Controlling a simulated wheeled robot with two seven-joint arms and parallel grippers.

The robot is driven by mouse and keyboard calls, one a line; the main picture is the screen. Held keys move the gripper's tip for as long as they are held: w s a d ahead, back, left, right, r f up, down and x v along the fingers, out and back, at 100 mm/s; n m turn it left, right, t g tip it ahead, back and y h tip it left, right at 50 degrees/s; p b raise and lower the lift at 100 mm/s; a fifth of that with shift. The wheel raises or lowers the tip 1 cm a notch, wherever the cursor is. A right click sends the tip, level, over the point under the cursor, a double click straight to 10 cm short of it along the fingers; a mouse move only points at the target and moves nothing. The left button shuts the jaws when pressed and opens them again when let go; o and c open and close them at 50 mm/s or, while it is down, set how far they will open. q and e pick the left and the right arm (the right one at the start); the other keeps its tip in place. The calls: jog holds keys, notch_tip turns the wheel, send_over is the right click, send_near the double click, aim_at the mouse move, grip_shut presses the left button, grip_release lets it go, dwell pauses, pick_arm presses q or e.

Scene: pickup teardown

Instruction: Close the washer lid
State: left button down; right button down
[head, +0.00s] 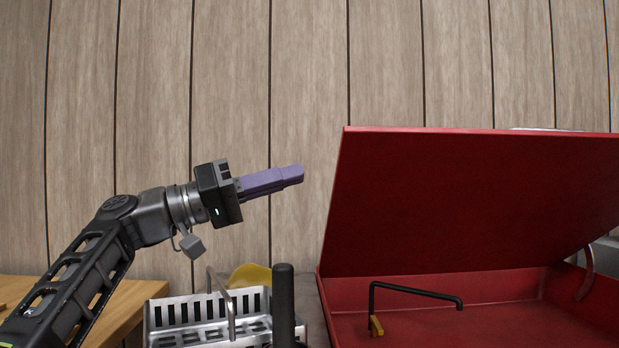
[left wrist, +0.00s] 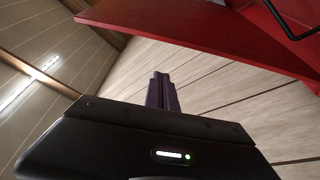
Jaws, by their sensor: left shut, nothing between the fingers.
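The red washer lid (head: 470,200) stands raised and tilted above the red washer basin (head: 500,318) at the right of the head view. The lid also shows along the top of the left wrist view (left wrist: 200,28). A black bent rod (head: 415,290) shows inside the basin. My left gripper (head: 300,174), with purple fingers, is shut and empty in the air, just left of the lid's left edge and apart from it. Its fingers also show in the left wrist view (left wrist: 161,92). My right gripper is in neither view.
A metal basket (head: 190,310) with a handle stands left of the basin, with a yellow object (head: 250,276) behind it. A black upright post (head: 284,300) stands between basket and basin. A wooden table (head: 120,297) is at the lower left. A panelled wall (head: 230,80) closes the back.

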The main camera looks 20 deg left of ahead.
pick_arm(q)
jog(key=shift+b+v, duration=0.3)
jog(key=shift+v, duration=2)
jog(key=shift+w+f, duration=0.1)
jog(key=shift+w, duration=0.05)
